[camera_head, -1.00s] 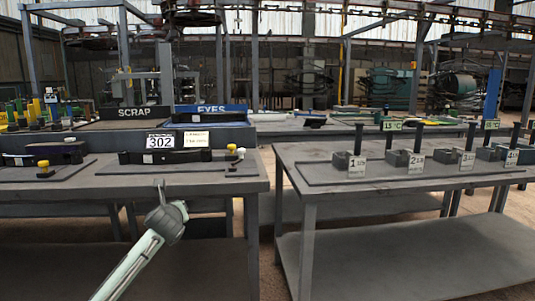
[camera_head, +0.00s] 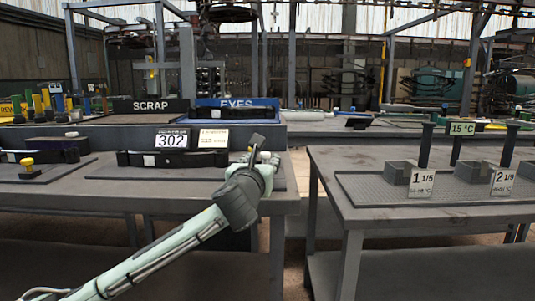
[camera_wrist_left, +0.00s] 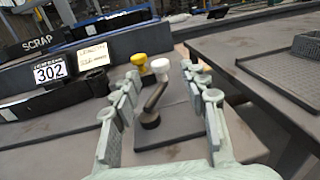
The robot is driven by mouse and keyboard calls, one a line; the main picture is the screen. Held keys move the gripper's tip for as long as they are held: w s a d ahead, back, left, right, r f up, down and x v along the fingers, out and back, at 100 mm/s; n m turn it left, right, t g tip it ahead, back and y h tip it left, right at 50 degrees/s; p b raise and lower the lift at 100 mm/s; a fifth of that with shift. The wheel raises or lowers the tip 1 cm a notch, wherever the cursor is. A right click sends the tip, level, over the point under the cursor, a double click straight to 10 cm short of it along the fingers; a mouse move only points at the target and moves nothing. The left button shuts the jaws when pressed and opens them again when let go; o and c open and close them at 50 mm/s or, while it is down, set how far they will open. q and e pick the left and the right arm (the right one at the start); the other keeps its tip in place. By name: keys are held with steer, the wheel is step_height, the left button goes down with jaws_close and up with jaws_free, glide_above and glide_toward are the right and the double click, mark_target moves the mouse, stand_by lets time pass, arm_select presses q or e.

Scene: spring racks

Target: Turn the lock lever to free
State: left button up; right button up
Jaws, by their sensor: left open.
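The lock lever (camera_wrist_left: 156,96) is a dark bar on a round black pivot with a white knob (camera_wrist_left: 160,65) at its far end. It stands on a flat dark plate on the left bench. A yellow knob (camera_wrist_left: 138,60) stands close to its left. My left gripper (camera_head: 262,160) is over the right end of that bench and hides most of the lever in the head view. In the left wrist view the left gripper (camera_wrist_left: 163,78) is open, and the lever shows between its spread fingers. I cannot tell any contact. My right gripper is not in view.
A black bar unit (camera_head: 172,159) with a 302 sign (camera_head: 171,141) stands left of the gripper. SCRAP (camera_head: 150,106) and EYES (camera_head: 236,103) bins stand behind. A second bench (camera_head: 372,222) with numbered blocks is on the right, across a gap.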

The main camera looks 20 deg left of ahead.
mark_target(264, 154)
arm_select(q)
steer(key=w, duration=0.4)
steer(key=w+a, duration=0.1)
steer(key=w, duration=0.1)
steer(key=shift+w, duration=0.35)
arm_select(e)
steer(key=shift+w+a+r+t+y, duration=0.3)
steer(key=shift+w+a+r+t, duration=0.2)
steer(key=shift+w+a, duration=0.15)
arm_select(q)
steer(key=shift+c, duration=0.6)
jaws_close()
